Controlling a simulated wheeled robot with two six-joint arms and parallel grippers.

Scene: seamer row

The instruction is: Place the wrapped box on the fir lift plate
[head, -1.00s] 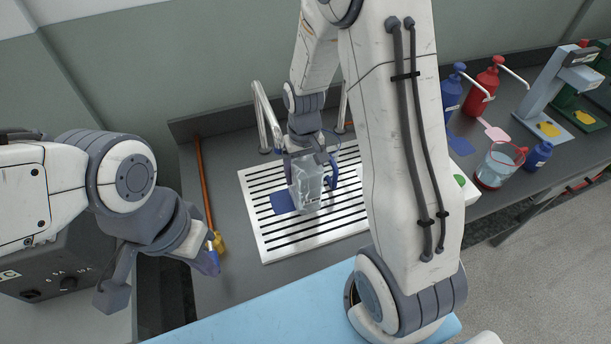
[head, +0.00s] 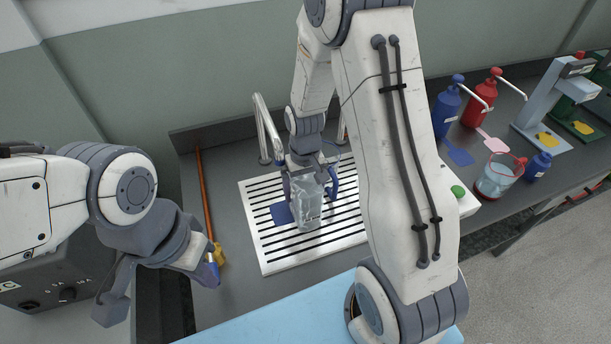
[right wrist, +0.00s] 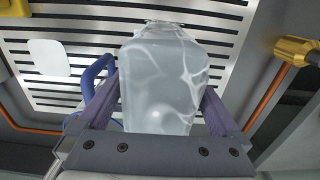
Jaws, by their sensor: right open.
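The wrapped box (head: 307,212) is a pale, see-through block with whitish streaks. It stands on a white slatted board (head: 265,257) in the middle of the counter. My right gripper (head: 309,185) reaches down at it, with open fingers on either side. In the right wrist view the box (right wrist: 165,85) fills the space between the two fingers (right wrist: 165,112); whether they touch it I cannot tell. My left gripper (head: 160,288) is open and empty at the left. A dark green stand (head: 590,103) with a yellow patch on its base is at the far right, partly hidden by a grey-blue stand.
The grey-blue stand (head: 545,105), a red pump bottle (head: 480,100), a blue pump bottle (head: 445,110) and a red-rimmed jug (head: 497,178) stand on the right counter. A bent metal rail (head: 268,130) rises behind the board. My right arm hides part of the board.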

